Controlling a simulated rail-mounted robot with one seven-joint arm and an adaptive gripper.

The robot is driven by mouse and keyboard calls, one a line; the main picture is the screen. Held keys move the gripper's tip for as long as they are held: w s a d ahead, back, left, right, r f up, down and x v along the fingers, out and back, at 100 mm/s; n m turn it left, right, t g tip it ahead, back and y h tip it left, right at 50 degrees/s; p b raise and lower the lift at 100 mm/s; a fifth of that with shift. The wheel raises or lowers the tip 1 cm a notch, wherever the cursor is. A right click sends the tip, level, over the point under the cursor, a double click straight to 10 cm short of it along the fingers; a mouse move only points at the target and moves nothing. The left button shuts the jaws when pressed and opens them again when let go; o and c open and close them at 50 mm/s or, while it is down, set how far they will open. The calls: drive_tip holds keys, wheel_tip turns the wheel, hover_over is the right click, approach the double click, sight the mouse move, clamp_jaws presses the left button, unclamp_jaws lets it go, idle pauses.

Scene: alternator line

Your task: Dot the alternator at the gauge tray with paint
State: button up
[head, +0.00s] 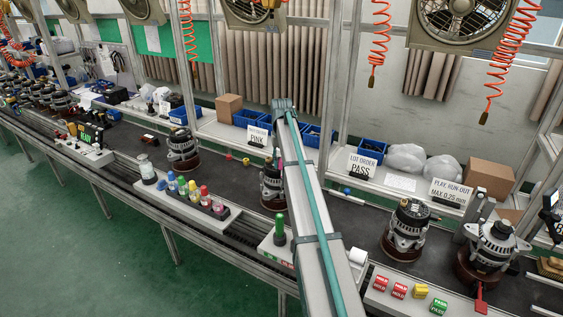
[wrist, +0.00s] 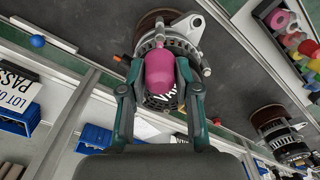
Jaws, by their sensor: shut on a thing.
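My gripper (wrist: 160,88) shows in the wrist view, its two teal fingers shut on a pink paint bottle (wrist: 159,72). The bottle is in front of an alternator (wrist: 190,28) and overlaps it in the picture; I cannot tell whether they touch. In the head view an alternator (head: 270,187) stands on the belt behind the small tray with a green-handled gauge (head: 280,228).
A rack of coloured paint bottles (head: 217,207) sits left of the gauge tray. Other alternators stand at left (head: 182,150) and right (head: 407,230). A LOT ORDER PASS card (head: 361,167), blue bins (head: 371,149) and frame posts line the back.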

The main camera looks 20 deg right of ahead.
drive_tip(key=shift+f, duration=0.5)
idle(1.6)
drive_tip(key=shift+r, duration=0.1)
drive_tip(key=shift+r+p, duration=1.35)
drive_tip(key=shift+r, duration=1.1)
drive_tip(key=shift+a, duration=0.1)
